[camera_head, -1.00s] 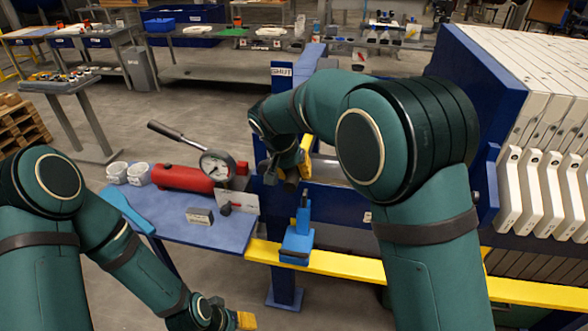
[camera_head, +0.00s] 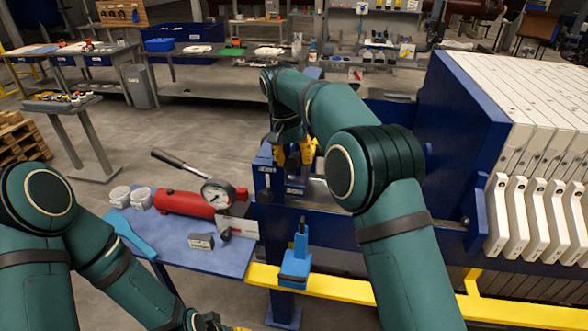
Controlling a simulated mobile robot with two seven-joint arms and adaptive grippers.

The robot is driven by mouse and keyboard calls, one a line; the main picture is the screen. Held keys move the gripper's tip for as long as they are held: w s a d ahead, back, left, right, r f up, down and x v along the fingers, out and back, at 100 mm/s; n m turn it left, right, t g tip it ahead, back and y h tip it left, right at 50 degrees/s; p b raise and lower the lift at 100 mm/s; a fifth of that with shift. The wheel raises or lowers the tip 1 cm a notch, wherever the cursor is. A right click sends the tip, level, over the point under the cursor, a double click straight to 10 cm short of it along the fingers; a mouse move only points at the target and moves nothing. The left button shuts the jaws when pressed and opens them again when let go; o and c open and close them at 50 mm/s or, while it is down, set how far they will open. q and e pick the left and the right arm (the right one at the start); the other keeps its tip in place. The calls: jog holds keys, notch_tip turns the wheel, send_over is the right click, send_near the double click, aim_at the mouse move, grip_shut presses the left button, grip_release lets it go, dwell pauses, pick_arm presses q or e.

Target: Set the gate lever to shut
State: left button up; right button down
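My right gripper (camera_head: 293,160) points down over the blue press frame (camera_head: 340,212), at its left end. Yellow parts show on both sides of its dark fingers. Whether they are apart or closed on something is too small to tell. The gate lever cannot be made out clearly; the gripper and forearm cover this area, and the "SHUT" plate is hidden. A blue block (camera_head: 264,172) with a small label shows just left of the fingers. My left gripper (camera_head: 212,322) is low at the bottom edge, partly cut off, away from the frame.
A blue side table (camera_head: 170,240) holds a red pump (camera_head: 185,204) with a gauge (camera_head: 217,193), white cups and a small grey block. White filter plates (camera_head: 540,210) fill the right side.

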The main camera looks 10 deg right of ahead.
jog(key=shift+w+d+r+g, duration=0.15)
jog(key=shift+w+r+g, duration=0.25)
jog(key=shift+r, duration=0.3)
jog(key=c, duration=0.6)
grip_release()
